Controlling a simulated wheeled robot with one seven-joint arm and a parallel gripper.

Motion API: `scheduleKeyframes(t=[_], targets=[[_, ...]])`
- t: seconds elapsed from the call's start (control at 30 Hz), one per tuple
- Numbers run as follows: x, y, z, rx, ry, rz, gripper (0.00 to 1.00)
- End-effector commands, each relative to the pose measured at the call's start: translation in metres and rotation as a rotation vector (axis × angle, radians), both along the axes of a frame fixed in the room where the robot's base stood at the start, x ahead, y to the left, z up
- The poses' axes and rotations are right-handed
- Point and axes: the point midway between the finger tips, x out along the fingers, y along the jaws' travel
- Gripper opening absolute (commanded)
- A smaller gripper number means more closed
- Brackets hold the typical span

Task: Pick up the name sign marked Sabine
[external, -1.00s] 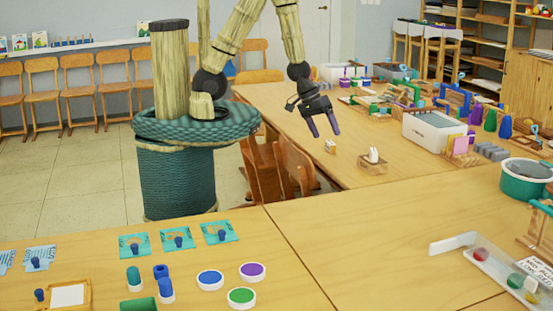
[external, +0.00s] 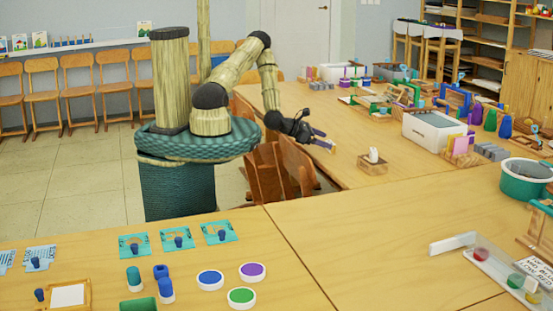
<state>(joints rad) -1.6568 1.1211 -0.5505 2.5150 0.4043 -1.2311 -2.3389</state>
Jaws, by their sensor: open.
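No lettering reading Sabine is legible from this camera, so I cannot tell which piece is the name sign. A small pale block stood on the far table close to where my gripper (external: 328,141) is now; the fingers mostly cover that spot. My gripper is low over the table's near left part, tilted, with its dark fingers pointing right and apart. Nothing shows clearly between them. A wooden block (external: 371,168) with a small white piece (external: 374,155) upright on it stands to the right of my gripper, apart from it.
A white bin (external: 432,130), coloured bottles and frames crowd the far table's (external: 425,165) right side. Wooden chairs (external: 297,165) stand against its near left edge. The front table holds paint discs (external: 241,297) and stamps. The tabletop around the wooden block is mostly clear.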

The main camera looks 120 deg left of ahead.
Motion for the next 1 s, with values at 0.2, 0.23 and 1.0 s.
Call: scheduleKeyframes(t=[0.2,0.23,1.0], targets=[[-0.016,0.011,-0.005,-0.070,-0.094,0.111,0.82],[-0.016,0.011,-0.005,-0.070,-0.095,0.111,0.82],[0.000,0.022,-0.013,-0.067,-0.089,0.105,0.82]])
